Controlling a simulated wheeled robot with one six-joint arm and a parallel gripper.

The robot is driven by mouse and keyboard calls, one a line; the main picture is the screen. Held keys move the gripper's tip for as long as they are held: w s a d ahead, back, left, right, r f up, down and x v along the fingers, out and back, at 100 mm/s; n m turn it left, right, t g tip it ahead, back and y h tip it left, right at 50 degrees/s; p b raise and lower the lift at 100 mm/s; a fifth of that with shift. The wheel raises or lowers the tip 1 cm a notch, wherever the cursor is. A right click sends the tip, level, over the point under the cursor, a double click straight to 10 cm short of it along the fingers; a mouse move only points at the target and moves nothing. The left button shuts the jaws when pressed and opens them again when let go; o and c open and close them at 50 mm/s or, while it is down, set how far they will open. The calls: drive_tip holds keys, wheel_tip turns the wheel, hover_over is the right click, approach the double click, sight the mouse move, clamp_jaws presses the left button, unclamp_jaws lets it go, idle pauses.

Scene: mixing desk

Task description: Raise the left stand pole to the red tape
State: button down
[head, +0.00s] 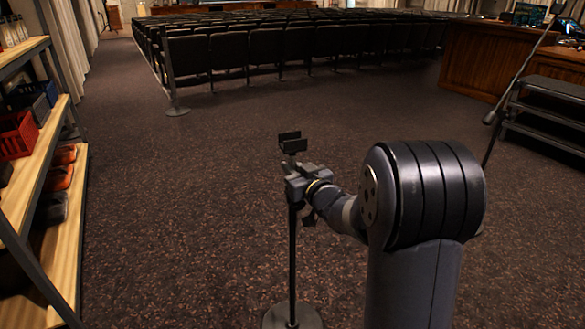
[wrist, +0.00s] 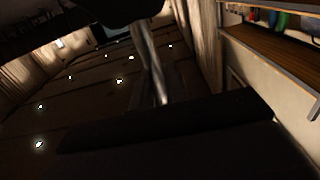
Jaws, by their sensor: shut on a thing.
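The left stand (head: 292,250) is a thin dark upright pole on a round base (head: 292,318), low in the middle of the head view. A black forked piece (head: 291,142) shows above my gripper, at the top of the stand. My gripper (head: 294,187) is shut on the pole near its upper end. The jaws hide that stretch of pole. I cannot make out any red tape in either view. In the wrist view, a dark shape fills the bottom and the pole cannot be told apart.
A wooden shelf unit (head: 66,235) with a red crate (head: 17,136) and other items stands at left. Rows of dark chairs (head: 265,48) fill the back. Dark steps (head: 548,105) and a slanted boom pole (head: 522,68) are at right. Carpet (head: 190,200) left of the stand is clear.

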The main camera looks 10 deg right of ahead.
wheel_tip(320, 180, up, 12)
drive_tip(key=p, duration=0.9)
drive_tip(key=shift+r, duration=0.25)
drive_tip(key=shift+f, duration=0.1)
drive_tip(key=c, duration=1.5)
unclamp_jaws()
drive_tip(key=shift+f, duration=0.15)
drive_tip(key=v, duration=1)
drive_tip(key=shift+s+d+p, duration=0.1)
drive_tip(key=shift+s+p, duration=0.25)
drive_tip(key=shift+s, duration=0.05)
drive_tip(key=shift+w, duration=0.1)
